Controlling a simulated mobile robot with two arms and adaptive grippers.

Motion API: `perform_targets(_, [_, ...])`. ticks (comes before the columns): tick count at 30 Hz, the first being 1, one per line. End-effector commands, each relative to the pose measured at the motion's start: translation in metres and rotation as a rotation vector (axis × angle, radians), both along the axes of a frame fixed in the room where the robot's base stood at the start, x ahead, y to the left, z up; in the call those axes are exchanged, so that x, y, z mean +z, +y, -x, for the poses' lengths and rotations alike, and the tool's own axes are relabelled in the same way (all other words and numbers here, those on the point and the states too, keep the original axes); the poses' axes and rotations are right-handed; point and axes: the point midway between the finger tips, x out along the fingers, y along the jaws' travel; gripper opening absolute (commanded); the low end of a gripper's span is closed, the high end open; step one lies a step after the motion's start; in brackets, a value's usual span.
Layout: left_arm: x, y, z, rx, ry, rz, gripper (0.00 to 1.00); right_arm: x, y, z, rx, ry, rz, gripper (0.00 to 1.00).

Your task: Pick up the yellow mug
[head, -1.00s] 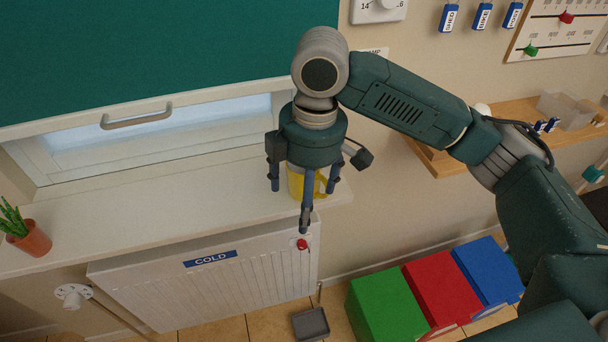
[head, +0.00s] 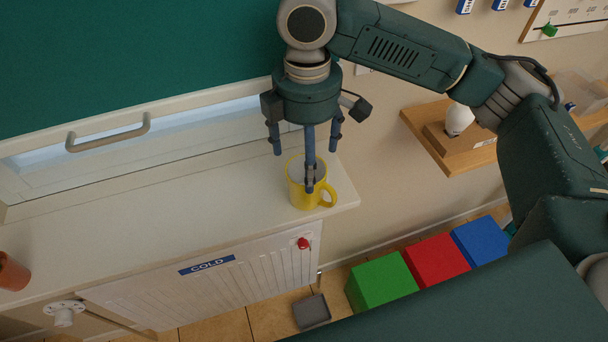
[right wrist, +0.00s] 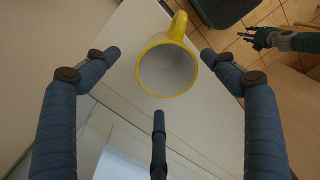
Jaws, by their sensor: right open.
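The yellow mug (head: 298,199) stands upright on the right end of the white sill, its handle to the right. My right gripper (head: 306,160) is open and points down above the mug. One blue finger crosses in front of the mug's opening in the head view; the other two appear above the rim. In the right wrist view the mug (right wrist: 167,72) lies between the spread fingers of the gripper (right wrist: 160,74), open side facing the camera and empty. No finger visibly touches it. A small dark hand, seemingly my left gripper (right wrist: 262,38), shows far off there; its jaws are unclear.
The white sill (head: 160,222) is clear left of the mug, up to a terracotta pot (head: 12,272). A window handle (head: 108,135) and green blind are behind. Below are a COLD radiator (head: 210,290) and coloured boxes (head: 435,262). A wooden shelf (head: 455,150) is to the right.

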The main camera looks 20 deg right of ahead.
Motion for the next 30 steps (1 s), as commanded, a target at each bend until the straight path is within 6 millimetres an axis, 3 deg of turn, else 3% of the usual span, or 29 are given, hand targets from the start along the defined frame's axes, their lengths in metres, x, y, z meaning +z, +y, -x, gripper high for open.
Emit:
perform_targets(6, [0.003, 0.002, 0.039, 0.0, 0.053, -0.004, 0.4, -0.026, 0.0, 0.001, 0.0, 0.002, 0.0, 0.84])
perform_targets(9, [0.006, 0.003, 0.048, -0.001, 0.066, -0.006, 0.4, -0.032, 0.0, 0.001, 0.0, 0.0, -0.001, 0.84])
perform_targets(14, [0.019, 0.002, 0.043, -0.001, 0.058, -0.005, 0.4, -0.053, 0.001, 0.005, 0.0, 0.004, 0.0, 0.84])
perform_targets(19, [0.025, 0.0, 0.018, -0.001, 0.024, -0.001, 0.4, -0.076, 0.001, 0.005, -0.001, 0.001, 0.0, 0.84])
perform_targets(22, [0.026, 0.0, 0.011, -0.002, 0.012, 0.0, 0.4, -0.08, 0.001, 0.005, 0.0, 0.001, 0.0, 0.84])
perform_targets(27, [0.024, 0.0, 0.015, -0.002, 0.019, 0.0, 0.4, -0.081, 0.001, 0.005, 0.0, 0.0, -0.001, 0.84])
perform_targets(28, [0.024, 0.0, 0.017, -0.002, 0.022, -0.001, 0.4, -0.081, 0.001, 0.005, 0.0, 0.0, -0.001, 0.82])
perform_targets(30, [0.024, 0.001, 0.021, -0.002, 0.028, -0.001, 0.4, -0.081, 0.001, 0.005, 0.0, -0.001, -0.001, 0.68])
